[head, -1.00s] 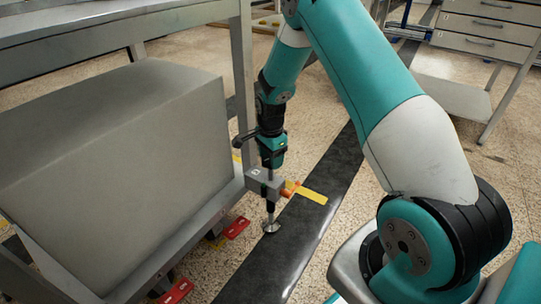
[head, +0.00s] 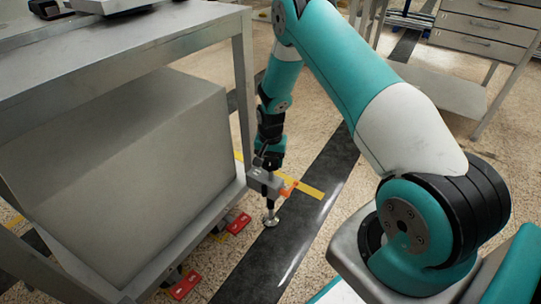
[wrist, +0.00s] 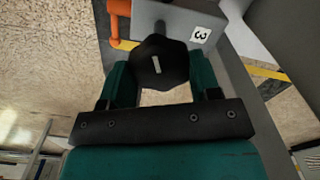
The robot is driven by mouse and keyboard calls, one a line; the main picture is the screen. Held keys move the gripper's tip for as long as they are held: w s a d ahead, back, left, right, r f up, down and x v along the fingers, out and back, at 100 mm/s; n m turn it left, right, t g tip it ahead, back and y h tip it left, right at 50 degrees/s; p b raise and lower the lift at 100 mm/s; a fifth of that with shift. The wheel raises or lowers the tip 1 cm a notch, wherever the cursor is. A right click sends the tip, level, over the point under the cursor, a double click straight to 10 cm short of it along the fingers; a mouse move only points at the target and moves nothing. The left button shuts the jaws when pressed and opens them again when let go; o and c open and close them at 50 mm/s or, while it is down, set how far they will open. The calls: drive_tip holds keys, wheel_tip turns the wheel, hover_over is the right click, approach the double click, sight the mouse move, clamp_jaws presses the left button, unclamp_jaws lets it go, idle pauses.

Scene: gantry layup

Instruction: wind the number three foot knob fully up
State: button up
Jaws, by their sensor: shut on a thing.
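The number three foot knob (wrist: 160,62) is black and lobed with a pale mark on top. In the wrist view it sits between the teal fingers of my gripper (wrist: 162,78), which is shut on it. Beyond it is a grey bracket (wrist: 178,20) with a "3" label (wrist: 200,34). In the head view my gripper (head: 268,160) points down above the bracket (head: 264,182) at the table's corner. The foot's round pad (head: 271,219) shows below, over the dark floor strip; I cannot tell if it touches the floor. An orange lever (wrist: 118,22) is beside the bracket.
The grey table frame (head: 246,90) with a large grey block (head: 110,180) on its lower shelf stands at left. Red floor plates (head: 238,222) lie by its edge.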

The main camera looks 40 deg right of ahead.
drive_tip(key=shift+n+p, duration=0.3)
drive_tip(key=shift+n, duration=0.3)
drive_tip(key=o, duration=0.9)
drive_tip(key=shift+o, duration=0.2)
drive_tip(key=shift+r, duration=0.1)
wheel_tip(320, 180, up, 17)
drive_tip(key=p, duration=0.6)
drive_tip(key=shift+r, duration=0.1)
